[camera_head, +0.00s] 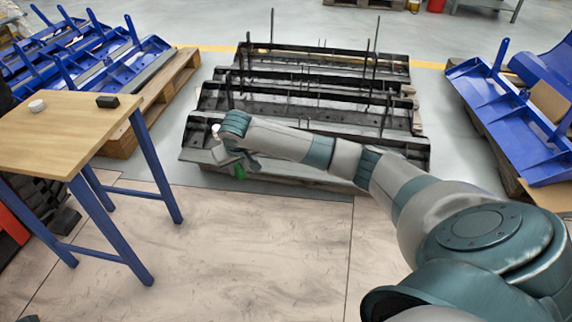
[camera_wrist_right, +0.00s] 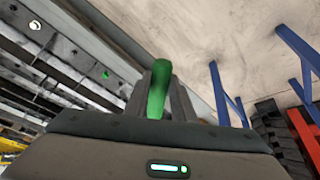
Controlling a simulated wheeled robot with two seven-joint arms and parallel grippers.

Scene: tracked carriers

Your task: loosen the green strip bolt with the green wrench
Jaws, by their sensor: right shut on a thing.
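My right gripper (camera_head: 236,163) is at the near left corner of the dark metal carrier (camera_head: 310,132), pointing down. It is shut on the green wrench (camera_wrist_right: 158,90), whose green part stands between the fingers in the right wrist view. In the head view only a small bit of the green wrench (camera_head: 240,173) shows below the gripper. A small green bolt (camera_wrist_right: 105,75) sits on the dark strip in the right wrist view, left of the wrench and apart from it in the picture. The bolt is not discernible in the head view. My left gripper is out of view.
A white round part (camera_wrist_right: 35,25) is on the carrier farther along. Blue carriers (camera_head: 520,120) lie at right. The near floor is clear.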

